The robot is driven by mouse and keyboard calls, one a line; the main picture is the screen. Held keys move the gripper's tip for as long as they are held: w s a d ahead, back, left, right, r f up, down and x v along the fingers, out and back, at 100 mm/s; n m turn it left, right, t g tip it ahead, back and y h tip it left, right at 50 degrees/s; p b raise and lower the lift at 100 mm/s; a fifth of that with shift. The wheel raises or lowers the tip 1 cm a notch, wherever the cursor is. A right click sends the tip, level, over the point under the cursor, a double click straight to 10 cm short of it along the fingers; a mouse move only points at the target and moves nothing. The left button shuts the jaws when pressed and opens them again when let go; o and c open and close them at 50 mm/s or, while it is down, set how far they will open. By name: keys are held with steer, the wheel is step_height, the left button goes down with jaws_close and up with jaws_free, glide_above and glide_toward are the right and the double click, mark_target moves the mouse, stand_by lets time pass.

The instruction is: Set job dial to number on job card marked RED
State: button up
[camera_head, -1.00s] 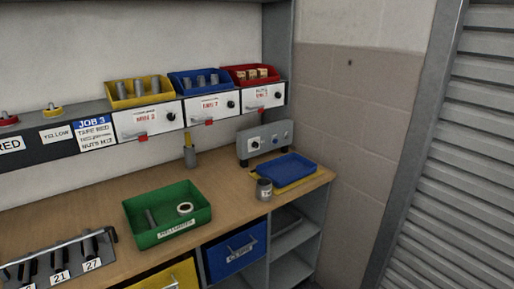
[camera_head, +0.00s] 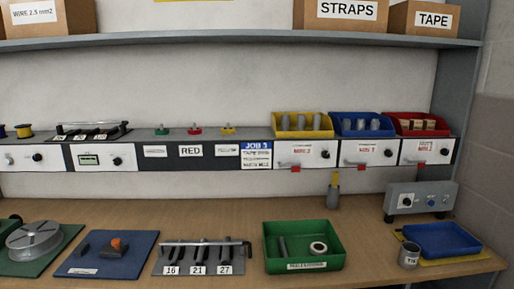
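A job card (camera_head: 256,155) with a blue header reading JOB 3 hangs on the shelf front. Its smaller lines are hard to read now; in the earlier frame one seems to read TAPE RED. A separate RED label (camera_head: 191,151) sits left of it, below a red-based piece (camera_head: 194,131). I cannot tell which knob is the job dial. A grey box (camera_head: 420,199) at the right of the bench has a black knob and a blue one. A panel with a small display (camera_head: 89,160) and a black knob (camera_head: 117,161) is at left. My gripper is not in view.
Yellow (camera_head: 303,125), blue (camera_head: 361,125) and red (camera_head: 418,125) bins stand above panels with knobs. The bench holds a green tray (camera_head: 303,266), a blue tray (camera_head: 442,238), a can (camera_head: 409,255), a 16/21/27 tool rack (camera_head: 198,268) and a blue mat (camera_head: 83,263).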

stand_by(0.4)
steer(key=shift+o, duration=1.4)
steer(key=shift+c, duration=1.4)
